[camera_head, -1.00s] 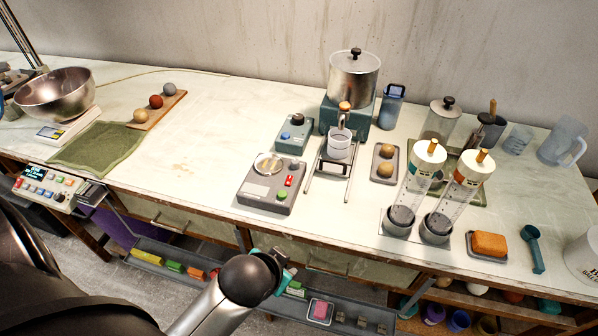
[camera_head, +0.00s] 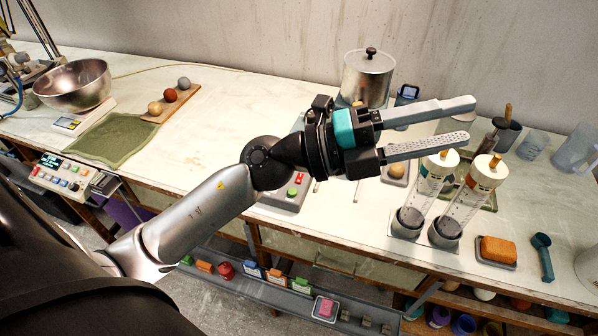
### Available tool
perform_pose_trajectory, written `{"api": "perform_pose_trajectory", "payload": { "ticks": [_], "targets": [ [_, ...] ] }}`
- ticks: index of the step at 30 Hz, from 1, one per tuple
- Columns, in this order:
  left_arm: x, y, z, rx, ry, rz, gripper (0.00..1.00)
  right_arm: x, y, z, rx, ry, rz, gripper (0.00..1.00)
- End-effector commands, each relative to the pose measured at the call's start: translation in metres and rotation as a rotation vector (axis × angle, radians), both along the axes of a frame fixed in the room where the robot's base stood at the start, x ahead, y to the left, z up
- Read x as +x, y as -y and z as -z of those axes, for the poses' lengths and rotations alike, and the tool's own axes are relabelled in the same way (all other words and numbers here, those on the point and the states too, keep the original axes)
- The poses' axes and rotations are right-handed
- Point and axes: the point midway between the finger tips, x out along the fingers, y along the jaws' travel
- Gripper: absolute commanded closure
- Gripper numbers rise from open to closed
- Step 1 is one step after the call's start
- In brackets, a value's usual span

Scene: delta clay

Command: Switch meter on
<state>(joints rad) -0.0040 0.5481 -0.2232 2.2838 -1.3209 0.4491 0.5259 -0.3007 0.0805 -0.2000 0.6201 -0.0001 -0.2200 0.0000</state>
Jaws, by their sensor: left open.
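A grey box with a red switch and a green button (camera_head: 283,197) sits near the front edge of the bench; it looks like the meter. My left forearm and wrist cover most of it, including its round dial. The switch's position is too small to tell. My left gripper (camera_head: 470,120) is open and empty, its two long grey fingers pointing right. It hangs above the bench, in front of the pot and over the two clear cylinders in the picture. My right gripper is not in view.
A control panel with a small display (camera_head: 62,178) hangs at the bench's left front edge. A metal pot (camera_head: 368,78) stands behind my gripper. Clear cylinders (camera_head: 455,207) and an orange sponge (camera_head: 499,250) stand at right.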

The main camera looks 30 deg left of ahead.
Motion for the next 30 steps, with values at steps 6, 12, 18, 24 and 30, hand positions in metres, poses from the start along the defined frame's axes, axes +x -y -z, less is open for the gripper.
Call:
{"api": "perform_pose_trajectory", "payload": {
  "ticks": [6, 12, 18, 24, 30],
  "targets": [
    [-0.02, 0.014, 0.059, 0.507, 0.062, 0.182, 0.51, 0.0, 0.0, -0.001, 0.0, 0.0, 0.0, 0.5],
    [-0.013, -0.032, 0.121, 0.995, -0.012, 0.21, 0.51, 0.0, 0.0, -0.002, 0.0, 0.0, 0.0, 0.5],
    [0.004, -0.123, 0.152, 1.443, -0.192, 0.09, 0.51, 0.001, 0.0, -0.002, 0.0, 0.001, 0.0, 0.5],
    [0.009, -0.2, 0.146, 1.709, -0.381, -0.08, 0.51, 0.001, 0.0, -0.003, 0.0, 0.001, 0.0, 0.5],
    [0.008, -0.226, 0.144, 1.782, -0.459, -0.147, 0.51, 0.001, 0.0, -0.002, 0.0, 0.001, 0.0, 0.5]
  ]
}}
